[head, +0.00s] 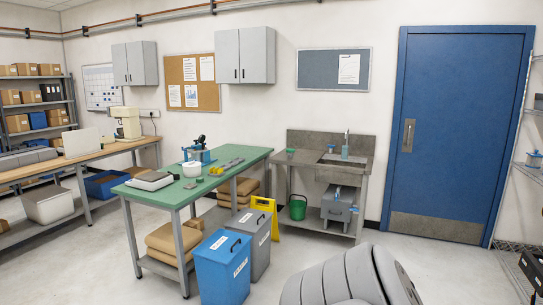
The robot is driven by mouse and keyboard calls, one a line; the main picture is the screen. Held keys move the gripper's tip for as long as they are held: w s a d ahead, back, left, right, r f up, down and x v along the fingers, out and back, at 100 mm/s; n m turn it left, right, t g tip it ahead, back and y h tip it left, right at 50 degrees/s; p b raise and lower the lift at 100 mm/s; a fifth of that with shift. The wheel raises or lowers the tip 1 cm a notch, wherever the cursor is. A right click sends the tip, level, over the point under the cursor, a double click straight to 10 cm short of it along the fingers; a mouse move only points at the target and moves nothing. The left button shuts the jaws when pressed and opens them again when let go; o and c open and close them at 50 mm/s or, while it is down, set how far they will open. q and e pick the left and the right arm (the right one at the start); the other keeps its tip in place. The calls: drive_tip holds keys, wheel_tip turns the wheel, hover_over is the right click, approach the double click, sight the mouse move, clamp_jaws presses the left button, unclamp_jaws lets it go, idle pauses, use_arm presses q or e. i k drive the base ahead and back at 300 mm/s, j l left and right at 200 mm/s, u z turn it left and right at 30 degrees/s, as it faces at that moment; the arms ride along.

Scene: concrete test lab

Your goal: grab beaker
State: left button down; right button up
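I cannot make out a beaker for certain. A small green-topped cup-like vessel (290,153) stands on the left of the sink bench; it is too small to tell whether it is a beaker. A small white vessel (192,169) stands on the green-topped table (183,196), in front of a blue device (198,152). A small pot-like vessel (534,159) sits on the wire rack at the right edge. Neither of my grippers is in view.
Blue and grey bins (222,270) stand by the green table, with a yellow floor sign (265,215) behind. The sink bench (330,172) is against the back wall, with a green bucket (297,207) below. Open floor (440,265) lies before the blue door (458,130).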

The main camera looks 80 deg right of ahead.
sight(344, 148)
drive_tip(key=j+z, duration=0.15)
drive_tip(key=z, duration=1.35)
drive_tip(key=l+z, duration=0.1)
drive_tip(key=z, duration=1.4)
drive_tip(key=i+l+z, duration=0.25)
drive_tip(key=i+l, duration=0.15)
drive_tip(key=i+l+z, duration=0.2)
drive_tip(key=i, duration=0.35)
drive_tip(key=i+l+u, duration=0.1)
drive_tip(key=i, duration=0.4)
drive_tip(key=i+l+u, duration=0.1)
drive_tip(key=i, duration=0.4)
drive_tip(key=i+l+u, duration=0.1)
drive_tip(key=i, duration=0.4)
drive_tip(key=i+u, duration=0.25)
drive_tip(key=i, duration=0.25)
drive_tip(key=i+u, duration=0.25)
drive_tip(key=i, duration=0.25)
drive_tip(key=i+l+u, duration=0.2)
drive_tip(key=i, duration=0.25)
drive_tip(key=i+u, duration=0.15)
drive_tip(key=i, duration=1.5)
drive_tip(key=i+z, duration=0.2)
drive_tip(key=i, duration=1.05)
